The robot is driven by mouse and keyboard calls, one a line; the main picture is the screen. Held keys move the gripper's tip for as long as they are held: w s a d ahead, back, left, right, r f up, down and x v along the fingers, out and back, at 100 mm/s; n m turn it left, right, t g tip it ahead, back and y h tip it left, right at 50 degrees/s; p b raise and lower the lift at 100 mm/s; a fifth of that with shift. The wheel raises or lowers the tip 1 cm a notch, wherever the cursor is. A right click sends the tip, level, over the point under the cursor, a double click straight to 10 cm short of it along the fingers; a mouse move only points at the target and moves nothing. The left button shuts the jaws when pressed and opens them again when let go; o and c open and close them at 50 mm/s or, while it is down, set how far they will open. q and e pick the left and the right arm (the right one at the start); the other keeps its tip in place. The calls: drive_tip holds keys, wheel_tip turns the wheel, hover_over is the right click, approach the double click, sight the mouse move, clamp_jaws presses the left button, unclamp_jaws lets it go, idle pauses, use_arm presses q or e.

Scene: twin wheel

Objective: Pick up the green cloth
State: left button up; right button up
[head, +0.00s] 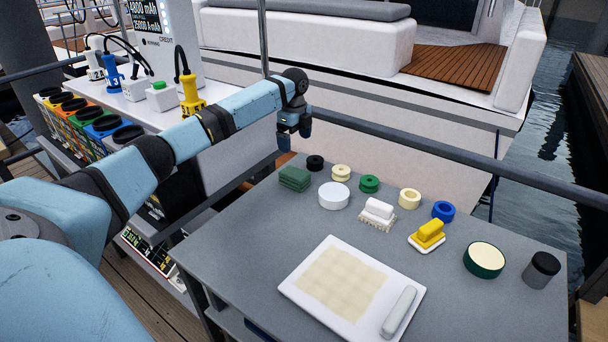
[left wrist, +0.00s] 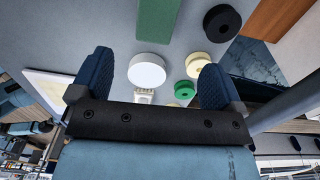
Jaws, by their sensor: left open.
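The green cloth (head: 295,178) lies folded in a small stack at the far left edge of the grey table. In the left wrist view the green cloth (left wrist: 158,25) shows at the top, cut off by the frame edge, beyond the fingertips. My left gripper (head: 295,137) is above and behind the cloth in the head view, pointing down, apart from it. In the left wrist view the two fingers of my left gripper (left wrist: 157,75) are spread wide with nothing held between them. My right gripper is not in view.
On the grey table (head: 240,235), a black roll (head: 315,162) and a white round disc (head: 333,196) sit close to the cloth. Several tape rolls, brushes and a white board (head: 300,285) lie further right. A metal rail (head: 440,155) runs behind the table.

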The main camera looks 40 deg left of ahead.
sight(295, 172)
use_arm(q)
drive_tip(key=f, duration=0.8)
drive_tip(key=f+b, duration=0.1)
drive_tip(key=f, duration=0.4)
drive_tip(key=shift+s, duration=0.25)
drive_tip(key=c, duration=1)
wheel_tip(295, 172, up, 20)
drive_tip(key=p, duration=0.1)
